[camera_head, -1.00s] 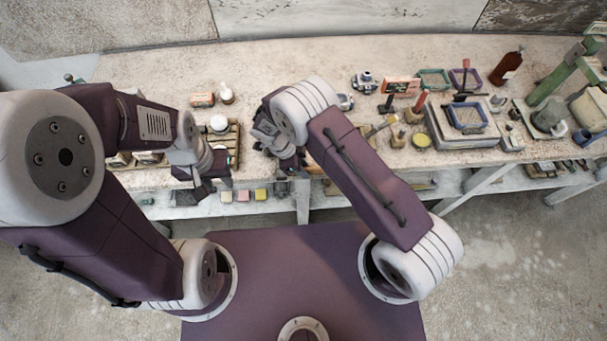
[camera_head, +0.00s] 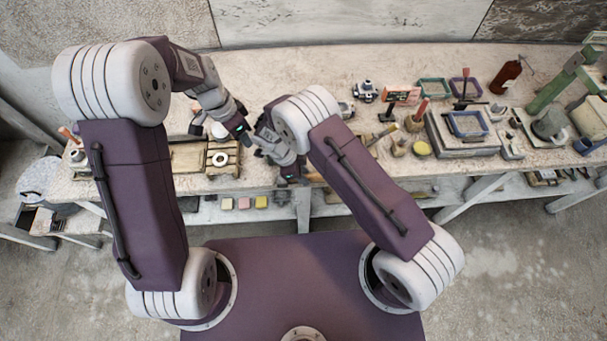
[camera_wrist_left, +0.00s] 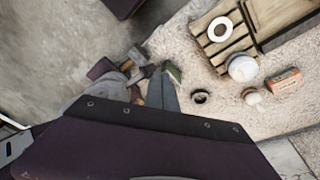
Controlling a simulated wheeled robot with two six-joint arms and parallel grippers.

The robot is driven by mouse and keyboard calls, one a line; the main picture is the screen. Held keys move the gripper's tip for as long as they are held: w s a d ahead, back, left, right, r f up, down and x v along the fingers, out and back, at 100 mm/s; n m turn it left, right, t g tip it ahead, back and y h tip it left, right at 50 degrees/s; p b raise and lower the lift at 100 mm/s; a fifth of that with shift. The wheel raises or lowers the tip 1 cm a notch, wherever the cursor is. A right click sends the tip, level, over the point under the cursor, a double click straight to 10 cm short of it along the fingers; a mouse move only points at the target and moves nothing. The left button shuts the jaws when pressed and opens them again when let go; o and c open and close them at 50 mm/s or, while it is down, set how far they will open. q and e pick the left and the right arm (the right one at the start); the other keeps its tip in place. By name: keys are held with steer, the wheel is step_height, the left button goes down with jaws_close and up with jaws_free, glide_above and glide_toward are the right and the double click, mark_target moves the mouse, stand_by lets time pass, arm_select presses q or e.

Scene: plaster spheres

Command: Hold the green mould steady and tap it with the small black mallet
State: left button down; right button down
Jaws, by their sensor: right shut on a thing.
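My left gripper (camera_head: 243,131) is at the front of the bench, just left of my right gripper (camera_head: 282,168). Its fingers are too small and covered to show whether they are open. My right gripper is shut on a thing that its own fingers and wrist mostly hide. In the left wrist view a small dark green piece (camera_wrist_left: 173,70) shows just beyond my left gripper, and brown and black parts lie beside it; I cannot tell what they belong to. A green-rimmed frame (camera_head: 432,86) lies at the back of the bench. I cannot make out the small black mallet for certain.
A wooden slatted rack (camera_wrist_left: 216,47) with a white ring (camera_head: 220,159) stands left of my grippers. A white-topped jar (camera_wrist_left: 243,68) and an orange box (camera_wrist_left: 285,81) are close by. Tools, a blue frame (camera_head: 468,123) and a yellow disc (camera_head: 421,148) crowd the right side.

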arm_select(q)
steer(key=w+d+f+m, duration=0.1)
steer(key=m, duration=0.1)
steer(key=w+d+f+m+h, duration=0.1)
steer(key=w+d+f+m, duration=0.2)
steer(key=w+f+m, duration=0.1)
steer(key=m, duration=0.1)
steer(key=shift+w+d+f+g+h, duration=0.2)
steer(key=shift+w+f+g+h, duration=0.1)
steer(key=shift+h, duration=0.1)
steer(key=shift+f, duration=2.65)
steer(key=shift+s, duration=0.15)
arm_select(e)
steer(key=shift+s+r, duration=0.1)
steer(key=shift+s, duration=0.05)
arm_select(q)
steer(key=shift+s+f, duration=0.1)
stand_by(1.0)
